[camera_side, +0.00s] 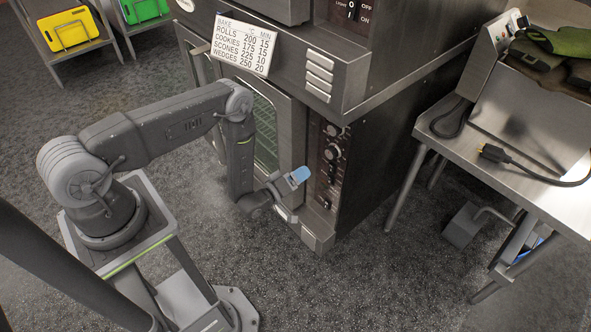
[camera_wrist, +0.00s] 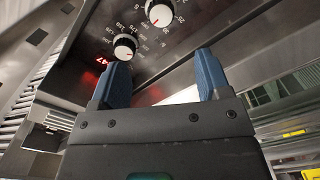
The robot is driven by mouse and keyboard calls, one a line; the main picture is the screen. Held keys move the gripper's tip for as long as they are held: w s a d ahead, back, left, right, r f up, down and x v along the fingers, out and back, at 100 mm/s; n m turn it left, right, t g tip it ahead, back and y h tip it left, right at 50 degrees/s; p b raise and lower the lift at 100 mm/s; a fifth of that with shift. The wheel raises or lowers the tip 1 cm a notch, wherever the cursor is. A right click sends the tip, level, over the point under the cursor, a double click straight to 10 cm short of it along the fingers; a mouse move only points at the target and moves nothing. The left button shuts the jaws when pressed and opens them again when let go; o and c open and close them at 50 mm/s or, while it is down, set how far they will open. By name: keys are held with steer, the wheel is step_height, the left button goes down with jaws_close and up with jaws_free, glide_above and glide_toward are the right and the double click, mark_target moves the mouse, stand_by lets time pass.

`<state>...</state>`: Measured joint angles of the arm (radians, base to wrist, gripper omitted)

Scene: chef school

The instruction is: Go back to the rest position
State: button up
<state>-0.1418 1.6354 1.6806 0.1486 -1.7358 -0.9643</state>
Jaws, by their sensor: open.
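My gripper (camera_side: 299,175) is in front of the lower oven (camera_side: 258,125), close to its control panel, in the side view. In the wrist view its two blue fingertips (camera_wrist: 160,82) stand apart with nothing between them. The panel (camera_wrist: 180,50) with two white-and-black knobs, the nearer one (camera_wrist: 124,47) and the farther one (camera_wrist: 159,13), lies just beyond the fingertips. A red lit display (camera_wrist: 100,62), only partly readable, is left of the nearer knob. I cannot tell from these views whether a fingertip touches the panel.
A card with baking times (camera_side: 243,47) hangs on the oven front. A steel table (camera_side: 555,195) with a plug and cord (camera_side: 495,153) stands to the right. A rack with a yellow board (camera_side: 68,29) is at the back left. The floor (camera_side: 370,285) at the front is open.

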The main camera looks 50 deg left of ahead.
steer(key=w+d+r+m+g+h, duration=0.2)
steer(key=d+r+m+g+h, duration=0.4)
steer(key=r+m, duration=0.85)
steer(key=s+r+g+y, duration=0.25)
steer(key=r+y, duration=0.25)
steer(key=r, duration=1)
steer(key=s+a+r+n+g+y, duration=0.1)
steer(key=s+a+r+n+y, duration=0.15)
steer(key=s+r, duration=0.65)
steer(key=s+r+g, duration=0.1)
steer(key=s+r, duration=0.1)
steer(key=s, duration=0.6)
steer(key=s+r+g+h, duration=0.1)
steer(key=s+r+g, duration=0.1)
steer(key=s, duration=0.6)
steer(key=shift+d+r+n, duration=0.3)
steer(key=shift+r, duration=0.5)
steer(key=shift+h, duration=0.25)
